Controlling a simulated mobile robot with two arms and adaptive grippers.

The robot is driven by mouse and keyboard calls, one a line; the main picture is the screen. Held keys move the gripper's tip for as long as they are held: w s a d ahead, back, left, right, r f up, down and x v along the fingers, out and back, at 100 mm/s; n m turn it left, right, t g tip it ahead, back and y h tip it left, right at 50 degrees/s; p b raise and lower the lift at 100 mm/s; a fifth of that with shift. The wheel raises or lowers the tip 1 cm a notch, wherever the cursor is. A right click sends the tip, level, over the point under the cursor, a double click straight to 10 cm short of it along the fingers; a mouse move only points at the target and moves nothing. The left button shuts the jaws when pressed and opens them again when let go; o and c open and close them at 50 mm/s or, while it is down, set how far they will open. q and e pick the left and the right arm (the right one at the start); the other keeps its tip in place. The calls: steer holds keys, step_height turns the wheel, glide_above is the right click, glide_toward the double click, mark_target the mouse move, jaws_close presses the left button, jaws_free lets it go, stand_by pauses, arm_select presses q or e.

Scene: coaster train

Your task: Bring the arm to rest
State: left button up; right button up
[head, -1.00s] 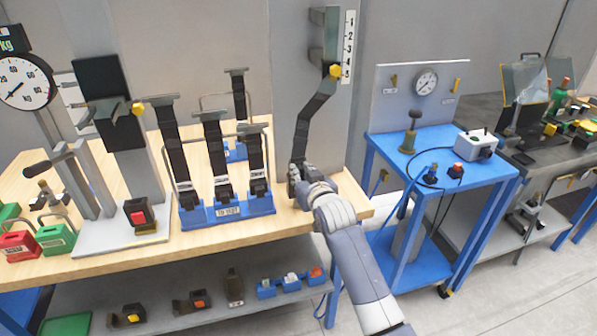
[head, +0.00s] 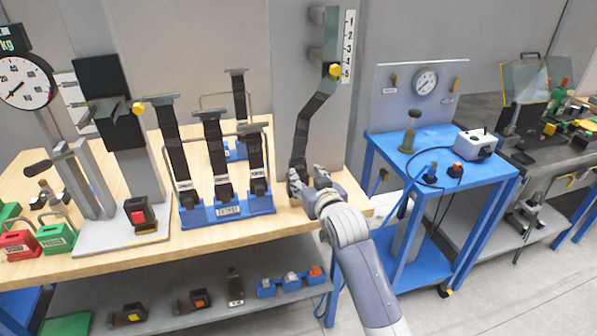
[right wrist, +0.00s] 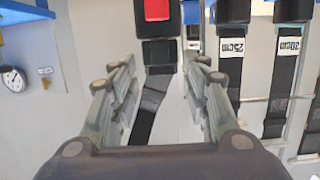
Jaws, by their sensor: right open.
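My right gripper (head: 308,184) is open and empty at the bench's right front part, beside the lower end of a black strap (head: 302,135). The strap hangs from a wall bracket with a yellow knob (head: 333,70). In the right wrist view my open right gripper (right wrist: 158,68) has its fingers spread on either side of the strap (right wrist: 147,108). A buckle with a red button (right wrist: 157,10) shows beyond the fingertips. In the head view the strap's lower end is partly hidden by the gripper. My left gripper is not in view.
A blue rack (head: 228,212) with several upright straps stands left of the gripper on the wooden bench (head: 190,245). A blue cart (head: 440,185) with a gauge panel stands at the right. A lower shelf (head: 200,318) holds small buckles.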

steer(key=v, duration=0.7)
steer(key=s+d+f+g+h, duration=0.1)
steer(key=s+d+f+g, duration=0.1)
steer(key=f, duration=1.1)
steer(key=s+d+f+g+h, duration=0.1)
steer(key=s+d+f+g, duration=0.1)
steer(key=f, duration=1.1)
steer(key=s+d+f+g, duration=0.1)
steer(key=s+d+f, duration=0.1)
steer(key=s+f, duration=0.45)
steer(key=s+d+f+g, duration=0.2)
steer(key=s+f, duration=0.1)
steer(key=f, duration=0.7)
steer(key=s+d+f+g+h, duration=0.1)
steer(key=s+d+f, duration=0.3)
steer(key=s, duration=1)
steer(key=s+d+f+g, duration=0.3)
steer(key=s+d+f, duration=0.1)
steer(key=s+f, duration=0.7)
steer(key=s+d+f+m+g+h, duration=0.1)
steer(key=s+d+f, duration=0.4)
steer(key=s, duration=1.2)
step_height(320, 180, down, 3)
steer(key=shift+r+g+h, duration=0.25)
steer(key=shift+g+h, duration=0.05)
steer(key=shift+g, duration=0.4)
steer(key=shift+s, duration=0.1)
